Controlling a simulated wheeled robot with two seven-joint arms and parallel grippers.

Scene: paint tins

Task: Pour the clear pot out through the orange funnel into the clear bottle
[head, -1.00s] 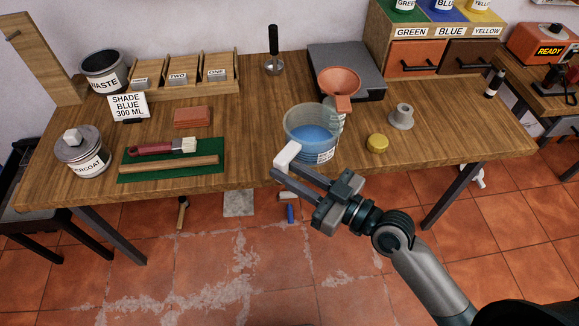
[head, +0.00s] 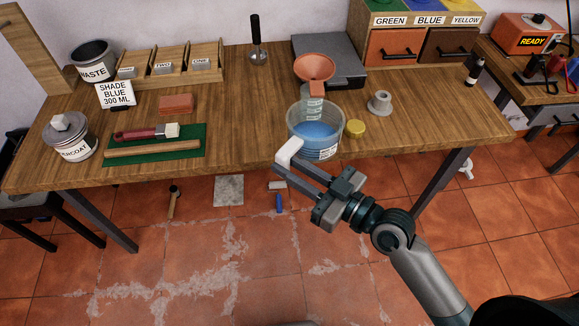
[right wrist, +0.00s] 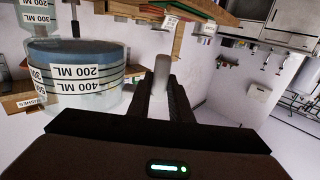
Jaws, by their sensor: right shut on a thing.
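The clear pot (head: 331,126) holds blue liquid and looks upright in the head view, at the table's front edge. My right gripper (head: 284,166) is shut on its white handle (head: 289,151), at the pot's front left. In the right wrist view the pot (right wrist: 80,75) shows its volume marks left of the handle (right wrist: 161,76). The orange funnel (head: 314,66) sits on the clear bottle (head: 312,104), directly behind the pot. The pot hides the bottle's lower part. Whether the pot is clear of the tabletop is hard to tell. My left gripper is out of view.
A yellow lid (head: 355,128) and a grey ring-shaped piece (head: 380,104) are right of the pot. A dark grey slab (head: 345,60) lies behind the funnel. A green mat (head: 188,146) with a brush lies left. The wooden table (head: 245,115) is bare between mat and pot.

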